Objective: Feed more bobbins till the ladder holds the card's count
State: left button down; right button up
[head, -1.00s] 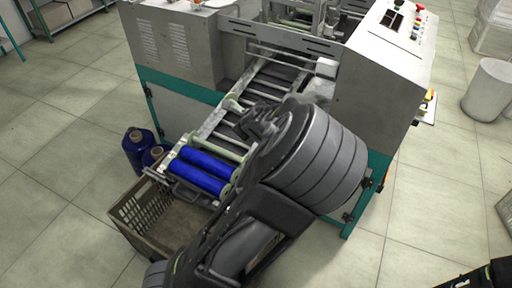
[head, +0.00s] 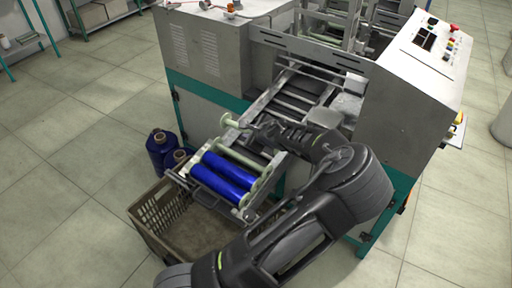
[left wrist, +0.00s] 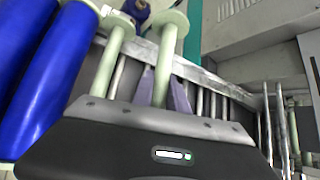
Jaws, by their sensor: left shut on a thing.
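The ladder (head: 268,168) slopes down from the machine, with two blue wound bobbins (head: 224,176) lying across its lower end. A pale green bare bobbin (head: 240,156) lies just above them. My left gripper (head: 262,127) is shut on another pale green bobbin (head: 231,122), whose flange shows beyond the fingers over the ladder's left rail. In the left wrist view, the held bobbin (left wrist: 166,68) stands between the two fingers, beside the other bare one (left wrist: 106,62). I cannot tell whether it touches the rails. My right gripper is out of view.
An open crate (head: 150,222) stands on the floor below the ladder's end. Dark blue spools (head: 158,150) stand left of it. The machine's control panel (head: 430,50) is at right. A paper (head: 457,132) hangs on its side, unreadable from here.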

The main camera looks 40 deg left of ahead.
pick_arm(q)
jog(key=shift+f, duration=0.45)
jog(key=shift+f+p, duration=0.3)
jog(key=shift+f, duration=2.05)
jog(key=c, duration=1.8)
grip_release()
jog(key=shift+f, duration=0.15)
jog(key=o, duration=0.5)
